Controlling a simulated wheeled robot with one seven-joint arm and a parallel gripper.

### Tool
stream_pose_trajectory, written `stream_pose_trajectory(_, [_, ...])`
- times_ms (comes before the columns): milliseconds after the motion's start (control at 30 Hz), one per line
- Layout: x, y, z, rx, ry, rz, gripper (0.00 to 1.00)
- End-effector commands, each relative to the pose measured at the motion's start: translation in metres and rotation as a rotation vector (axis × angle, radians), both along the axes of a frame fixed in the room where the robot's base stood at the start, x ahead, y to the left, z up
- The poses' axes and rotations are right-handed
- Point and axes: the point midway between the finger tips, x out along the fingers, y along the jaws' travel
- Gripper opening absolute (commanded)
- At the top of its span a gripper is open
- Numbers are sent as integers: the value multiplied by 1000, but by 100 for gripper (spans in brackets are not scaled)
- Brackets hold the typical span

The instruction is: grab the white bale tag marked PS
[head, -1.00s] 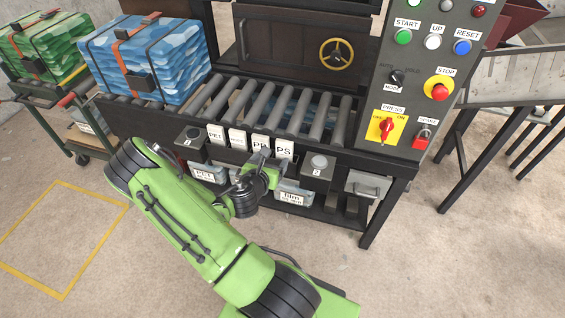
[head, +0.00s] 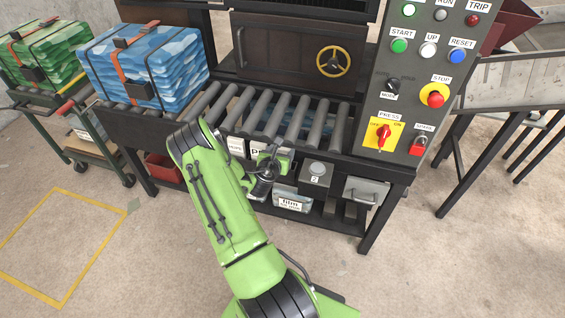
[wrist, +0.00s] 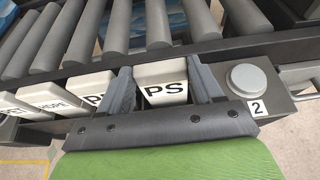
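The white bale tag marked PS (wrist: 163,88) hangs on the front of the roller table, at the right end of a row of white tags, in the wrist view. My gripper (wrist: 162,78) is open, with one dark finger on each side of the PS tag in that view. I cannot tell whether either finger touches it. In the head view my gripper (head: 270,158) is at the row of tags, and my arm and gripper hide the PS tag. The neighbouring PP tag (wrist: 92,97) is partly behind the left finger.
A box with a round button marked 2 (wrist: 250,80) sits close to the right finger. The HDPE tag (wrist: 50,102) hangs farther left. Rollers (head: 270,115) lie behind the tags. The control panel (head: 425,80) stands to the right. A bin labelled film (head: 290,200) is below.

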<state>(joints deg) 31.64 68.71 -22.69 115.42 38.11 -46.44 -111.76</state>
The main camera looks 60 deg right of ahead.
Motion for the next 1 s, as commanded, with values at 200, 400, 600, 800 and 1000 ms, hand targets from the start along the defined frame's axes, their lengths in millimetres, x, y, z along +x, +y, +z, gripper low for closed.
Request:
stream_pose_trajectory(200, [0, 0, 0, 0, 0, 0, 30])
stream_pose_trajectory(400, [0, 0, 0, 0, 0, 0, 20])
stream_pose_trajectory(600, [0, 0, 9, -1, 0, 0, 20])
stream_pose_trajectory(800, [0, 0, 50, -4, -3, -1, 20])
stream_pose_trajectory(1000, [1, 0, 113, -3, -5, -1, 20])
